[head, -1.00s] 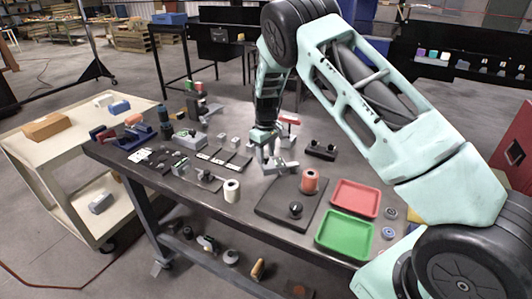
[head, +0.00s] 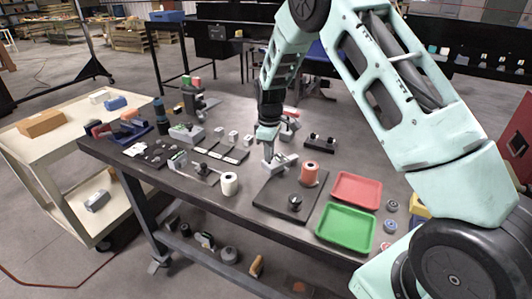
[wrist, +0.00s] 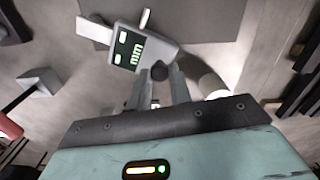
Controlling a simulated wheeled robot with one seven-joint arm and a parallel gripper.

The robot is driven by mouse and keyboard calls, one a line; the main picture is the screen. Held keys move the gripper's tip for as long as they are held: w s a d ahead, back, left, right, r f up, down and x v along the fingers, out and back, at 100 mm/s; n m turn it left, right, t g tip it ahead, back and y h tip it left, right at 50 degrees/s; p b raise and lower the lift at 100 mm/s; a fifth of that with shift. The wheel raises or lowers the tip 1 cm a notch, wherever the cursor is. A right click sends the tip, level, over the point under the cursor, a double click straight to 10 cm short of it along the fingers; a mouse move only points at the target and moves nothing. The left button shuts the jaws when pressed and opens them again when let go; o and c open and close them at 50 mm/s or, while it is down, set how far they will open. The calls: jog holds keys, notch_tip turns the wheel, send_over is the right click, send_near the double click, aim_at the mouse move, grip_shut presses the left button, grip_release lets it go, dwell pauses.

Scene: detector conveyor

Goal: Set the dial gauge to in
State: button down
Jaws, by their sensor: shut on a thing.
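The dial gauge (wrist: 128,48) is a light grey body with a display reading "mm" in green, two small green-marked windows and a white lever at its top. It lies just ahead of my fingertips in the wrist view. My gripper (wrist: 160,86) is shut on the gauge at a dark round part by its lower edge. In the head view my gripper (head: 270,158) points down at the gauge (head: 283,162), behind the black plate. I cannot tell whether the gauge touches the table.
The black plate (head: 272,197) bears a black knob (head: 295,201) and an orange roll (head: 309,173). A red tray (head: 357,190) and a green tray (head: 346,228) lie to the right. A white roll (head: 229,184) and several small devices stand to the left.

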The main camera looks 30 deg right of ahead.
jog(key=s+n, duration=0.1)
jog(key=s+n+b, duration=0.1)
jog(key=s+n, duration=0.1)
jog(key=shift+d, duration=0.4)
jog(key=shift+s+d+n+b, duration=0.15)
jog(key=shift+s+d+n, duration=0.1)
jog(key=shift+s+n, duration=0.3)
jog(key=shift+s+d+n+b, duration=0.2)
jog(key=shift+s+n, duration=0.15)
jog(key=shift+n, duration=0.3)
jog(key=c, duration=1.3)
grip_release()
jog(key=shift+s, duration=0.1)
jog(key=shift+o, duration=0.2)
notch_tip(320, 180, up, 17)
jog(key=b, duration=0.3)
jog(key=shift+r, duration=0.2)
